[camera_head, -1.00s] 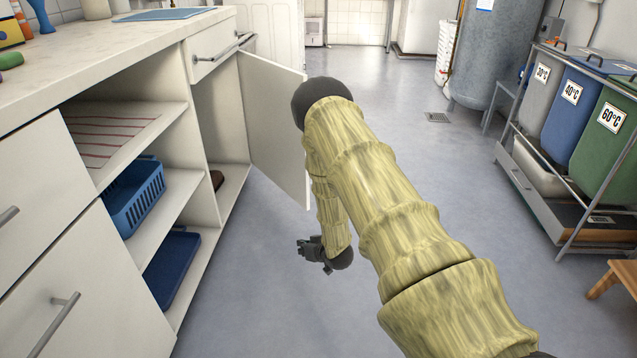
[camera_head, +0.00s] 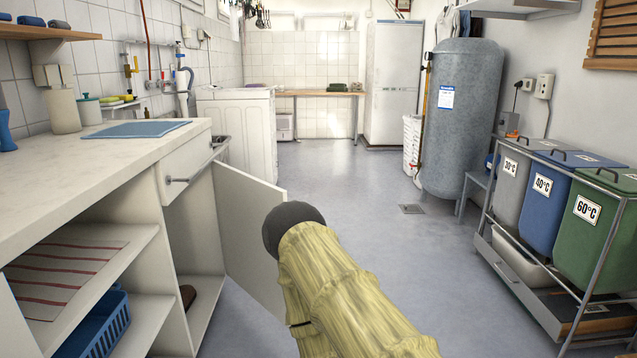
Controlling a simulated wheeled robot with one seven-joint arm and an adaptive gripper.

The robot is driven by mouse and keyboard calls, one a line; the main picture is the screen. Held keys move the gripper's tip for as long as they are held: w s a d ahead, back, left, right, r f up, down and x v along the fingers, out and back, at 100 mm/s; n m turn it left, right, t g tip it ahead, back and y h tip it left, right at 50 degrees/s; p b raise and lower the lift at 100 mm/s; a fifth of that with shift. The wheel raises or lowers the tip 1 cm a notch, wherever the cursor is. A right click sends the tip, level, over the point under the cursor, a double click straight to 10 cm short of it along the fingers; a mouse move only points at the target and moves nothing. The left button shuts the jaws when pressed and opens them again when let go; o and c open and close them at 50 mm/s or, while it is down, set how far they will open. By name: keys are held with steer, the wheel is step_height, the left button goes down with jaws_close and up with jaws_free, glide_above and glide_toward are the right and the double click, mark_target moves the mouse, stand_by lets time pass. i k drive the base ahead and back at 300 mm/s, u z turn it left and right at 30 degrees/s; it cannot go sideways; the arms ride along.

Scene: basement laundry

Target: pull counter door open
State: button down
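The counter (camera_head: 85,190) runs along the left side. Its white door (camera_head: 249,238) stands swung well open, out into the aisle, with its hinge side by the cabinet under the drawer. The compartment behind it (camera_head: 195,235) is open to view, with a small brown thing (camera_head: 187,295) on its floor. My arm, in a yellow patterned cover, reaches up from the bottom and hides the door's lower right part. My gripper is out of view below or behind the arm, so contact with the door cannot be seen.
A drawer (camera_head: 185,165) above the compartment is shut. Open shelves hold a striped cloth (camera_head: 60,275) and a blue basket (camera_head: 95,330). A bin rack with grey, blue and green bins (camera_head: 598,225) stands at right. The aisle floor (camera_head: 350,195) is clear.

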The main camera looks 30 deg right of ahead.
mark_target(244, 201)
steer(key=z, duration=0.15)
steer(key=i, duration=1.05)
steer(key=u, duration=0.3)
